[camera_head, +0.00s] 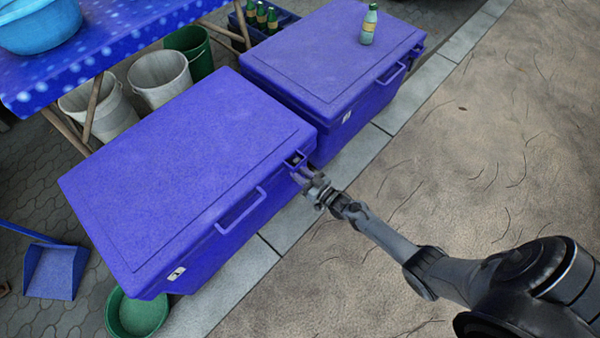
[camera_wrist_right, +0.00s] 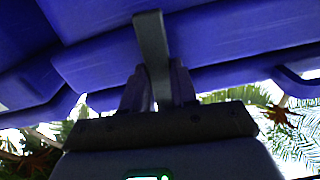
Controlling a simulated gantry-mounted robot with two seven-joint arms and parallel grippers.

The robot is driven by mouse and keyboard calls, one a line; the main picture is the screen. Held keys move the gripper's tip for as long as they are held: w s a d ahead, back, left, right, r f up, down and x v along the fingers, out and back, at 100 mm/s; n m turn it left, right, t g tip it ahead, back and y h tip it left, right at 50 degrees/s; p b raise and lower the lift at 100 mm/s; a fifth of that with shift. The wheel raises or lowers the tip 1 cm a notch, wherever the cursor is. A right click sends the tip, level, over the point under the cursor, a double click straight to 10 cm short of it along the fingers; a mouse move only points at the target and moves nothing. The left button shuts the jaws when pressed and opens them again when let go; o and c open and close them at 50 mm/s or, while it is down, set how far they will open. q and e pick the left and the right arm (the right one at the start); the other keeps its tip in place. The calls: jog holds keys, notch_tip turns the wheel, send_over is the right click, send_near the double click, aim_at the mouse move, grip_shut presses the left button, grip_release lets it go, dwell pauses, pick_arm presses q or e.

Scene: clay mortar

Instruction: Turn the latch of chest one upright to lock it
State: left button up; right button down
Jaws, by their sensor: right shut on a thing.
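The near blue chest (camera_head: 185,170) has its lid down. The far blue chest (camera_head: 330,62) stands behind it, and I cannot tell which is chest one by any marking. My right gripper (camera_head: 304,176) is at the near chest's front face, by its right corner, just under the lid edge. In the right wrist view my right gripper (camera_wrist_right: 156,88) is shut on the grey latch (camera_wrist_right: 151,40), a narrow bar running between the fingers toward the blue chest wall. The latch's exact angle on the chest is hard to tell. My left gripper is out of view.
A green bottle (camera_head: 368,25) stands on the far chest. A blue table (camera_head: 110,45), buckets (camera_head: 160,78) and a bottle crate (camera_head: 282,20) are behind. A green basin (camera_head: 137,312) and blue dustpan (camera_head: 57,270) lie at left. The ground at right is clear.

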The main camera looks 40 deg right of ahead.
jog(key=shift+n, duration=0.5)
jog(key=c, duration=0.9)
grip_release()
jog(key=shift+s+d+r+p, duration=0.1)
jog(key=shift+s+p, duration=0.35)
jog(key=shift+s, duration=0.2)
jog(key=shift+s+d+p, duration=0.2)
jog(key=shift+s+p, duration=0.4)
jog(key=shift+s, duration=1)
jog(key=shift+s+d+p, duration=0.15)
jog(key=shift+s+p, duration=0.45)
jog(key=shift+s, duration=0.95)
jog(key=shift+s+d+p, duration=0.2)
jog(key=shift+s+p, duration=0.4)
jog(key=shift+s, duration=1)
